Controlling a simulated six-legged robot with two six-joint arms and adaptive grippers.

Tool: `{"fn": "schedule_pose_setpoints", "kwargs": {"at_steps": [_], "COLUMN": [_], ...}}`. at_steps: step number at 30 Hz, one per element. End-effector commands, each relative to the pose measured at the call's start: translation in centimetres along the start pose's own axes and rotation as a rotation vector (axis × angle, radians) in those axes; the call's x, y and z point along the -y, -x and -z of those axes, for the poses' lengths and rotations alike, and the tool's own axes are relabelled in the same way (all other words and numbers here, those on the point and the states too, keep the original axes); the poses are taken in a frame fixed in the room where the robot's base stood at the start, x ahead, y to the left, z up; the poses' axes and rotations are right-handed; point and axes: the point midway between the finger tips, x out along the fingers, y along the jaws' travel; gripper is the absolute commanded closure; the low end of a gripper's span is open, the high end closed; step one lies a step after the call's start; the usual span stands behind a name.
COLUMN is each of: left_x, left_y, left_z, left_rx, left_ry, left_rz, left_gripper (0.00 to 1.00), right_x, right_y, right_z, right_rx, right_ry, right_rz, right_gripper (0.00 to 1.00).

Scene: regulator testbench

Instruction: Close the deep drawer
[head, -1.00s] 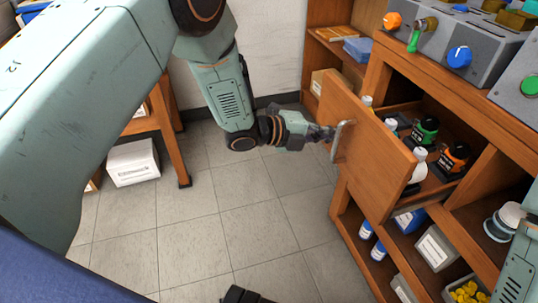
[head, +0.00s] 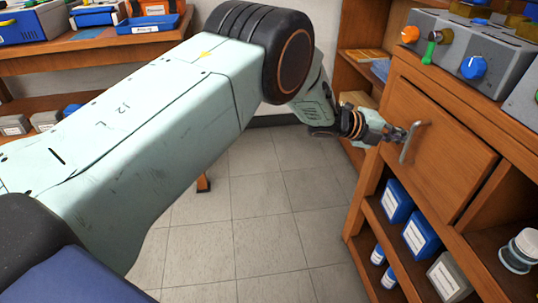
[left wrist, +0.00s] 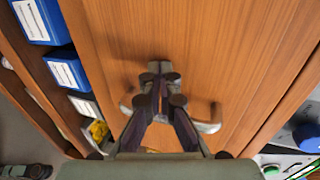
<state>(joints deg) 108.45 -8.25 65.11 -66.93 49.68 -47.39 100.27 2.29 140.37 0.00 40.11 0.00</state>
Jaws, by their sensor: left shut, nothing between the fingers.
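The deep drawer's wooden front (head: 445,160) sits in the cabinet and looks flush or nearly flush with its frame; I see no drawer interior. Its grey bar handle (head: 412,143) stands out at the left part of the front. My left gripper (head: 396,134) is shut and empty, right beside the handle. In the left wrist view the shut fingertips (left wrist: 160,70) point at the drawer front (left wrist: 215,40), with the handle (left wrist: 210,124) passing behind the fingers. I cannot tell whether the tips touch the wood. My right gripper is not in view.
Below the drawer, open shelves hold blue boxes (head: 398,201), white bottles (head: 378,254) and a grey box (head: 448,278). Regulator units with knobs (head: 474,67) stand on top. A jar (head: 520,250) is at the right. The tiled floor (head: 270,225) is clear.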

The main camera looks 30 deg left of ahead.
Motion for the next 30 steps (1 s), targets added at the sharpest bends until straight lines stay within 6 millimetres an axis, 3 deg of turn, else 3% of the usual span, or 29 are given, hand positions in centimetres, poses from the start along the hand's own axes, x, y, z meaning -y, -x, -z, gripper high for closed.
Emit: {"fn": "schedule_pose_setpoints", "kwargs": {"at_steps": [9,30], "left_x": [0.4,0.6], "left_y": [-1.6,-1.8], "left_z": [-0.2,0.1], "left_rx": [0.000,0.002], "left_ry": [0.000,0.000], "left_rz": [-0.001,-0.001], "left_gripper": [1.00,1.00], "right_x": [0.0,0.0], "right_y": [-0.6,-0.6], "right_z": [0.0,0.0], "right_rx": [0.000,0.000], "right_ry": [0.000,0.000], "right_rz": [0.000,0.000], "right_gripper": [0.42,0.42]}}
